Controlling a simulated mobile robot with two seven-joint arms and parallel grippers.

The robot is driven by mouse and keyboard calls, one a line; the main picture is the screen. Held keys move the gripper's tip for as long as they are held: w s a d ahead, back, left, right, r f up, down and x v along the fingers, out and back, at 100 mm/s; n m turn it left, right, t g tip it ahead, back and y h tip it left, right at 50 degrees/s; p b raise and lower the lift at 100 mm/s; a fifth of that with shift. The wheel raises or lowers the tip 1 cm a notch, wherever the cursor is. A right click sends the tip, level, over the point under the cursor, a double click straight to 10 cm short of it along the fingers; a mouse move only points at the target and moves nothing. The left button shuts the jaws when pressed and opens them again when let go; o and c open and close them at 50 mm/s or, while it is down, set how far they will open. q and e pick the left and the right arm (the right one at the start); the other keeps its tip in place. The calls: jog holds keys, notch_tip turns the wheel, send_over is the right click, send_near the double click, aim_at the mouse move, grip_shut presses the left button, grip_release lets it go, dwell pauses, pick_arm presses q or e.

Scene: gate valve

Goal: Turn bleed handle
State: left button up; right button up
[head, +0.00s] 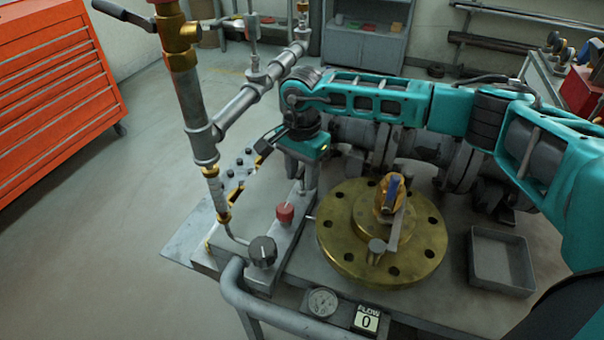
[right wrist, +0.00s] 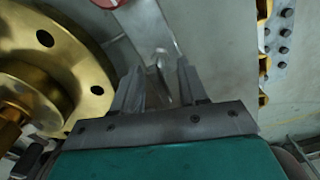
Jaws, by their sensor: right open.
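My right gripper (head: 304,184) reaches down from the teal arm, beside the brass flange (head: 338,250) and just behind the red knob (head: 285,213). In the right wrist view its fingers (right wrist: 158,80) are apart, with a grey metal piece (right wrist: 160,62) showing between or beyond them. I cannot tell whether they touch it. The red knob (right wrist: 105,3) is cut off at the top edge there. No part is plainly marked as the bleed handle. A black knob (head: 262,250) sits on the grey block. A small sign reading BLEED 0 (head: 366,319) stands in front. My left gripper is not visible.
An upright pipe (head: 190,98) with a brass valve rises left of the gripper. A grey lever (head: 397,228) stands on the flange. A gauge (head: 322,302), a curved pipe (head: 232,285) and an empty tray (head: 501,292) are nearby. An orange cabinet (head: 55,85) is far left.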

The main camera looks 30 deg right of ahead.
jog(key=shift+f, duration=0.35)
jog(key=shift+c, duration=0.2)
grip_shut()
